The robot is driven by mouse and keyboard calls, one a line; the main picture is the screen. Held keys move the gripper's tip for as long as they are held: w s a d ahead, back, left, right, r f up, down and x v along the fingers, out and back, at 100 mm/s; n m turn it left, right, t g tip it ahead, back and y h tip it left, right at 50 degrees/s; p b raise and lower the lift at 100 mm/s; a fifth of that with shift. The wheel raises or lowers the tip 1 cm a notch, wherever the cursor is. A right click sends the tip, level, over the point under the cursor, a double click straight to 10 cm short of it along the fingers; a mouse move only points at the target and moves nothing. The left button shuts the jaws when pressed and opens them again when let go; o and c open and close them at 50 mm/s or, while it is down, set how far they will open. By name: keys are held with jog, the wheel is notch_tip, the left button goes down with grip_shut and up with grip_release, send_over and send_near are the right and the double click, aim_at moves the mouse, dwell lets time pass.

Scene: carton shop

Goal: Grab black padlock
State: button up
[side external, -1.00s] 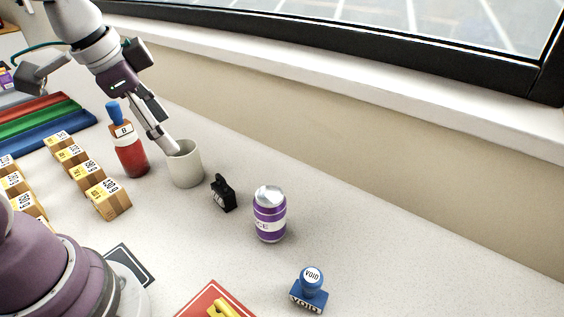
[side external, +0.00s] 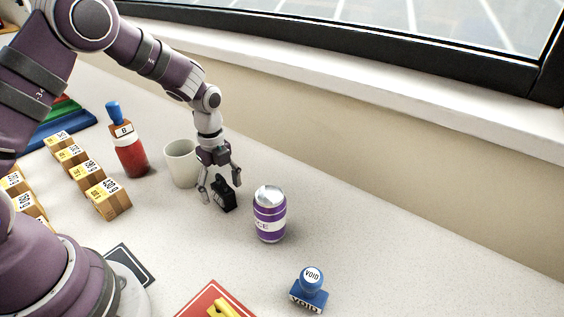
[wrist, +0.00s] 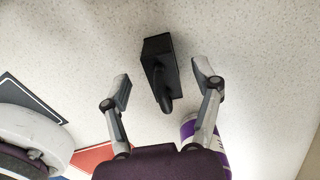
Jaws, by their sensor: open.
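The black padlock (side external: 226,196) stands on the pale speckled counter between the white cup and the purple can. My gripper (side external: 219,190) is above and around it, pointing down, with its fingers apart. In the wrist view the padlock (wrist: 161,68) lies between and slightly beyond the two open fingertips of my gripper (wrist: 161,82). Neither finger appears to touch it. In the side view the gripper partly covers the padlock.
A purple can (side external: 269,214) stands close to the right, a white cup (side external: 181,164) just behind left. A red bottle (side external: 129,150), small cartons (side external: 108,199) and a blue stamp (side external: 310,290) stand farther off. The counter's right side is clear.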

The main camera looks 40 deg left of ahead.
jog(key=shift+f, duration=0.85)
grip_shut()
jog(key=shift+r, duration=0.1)
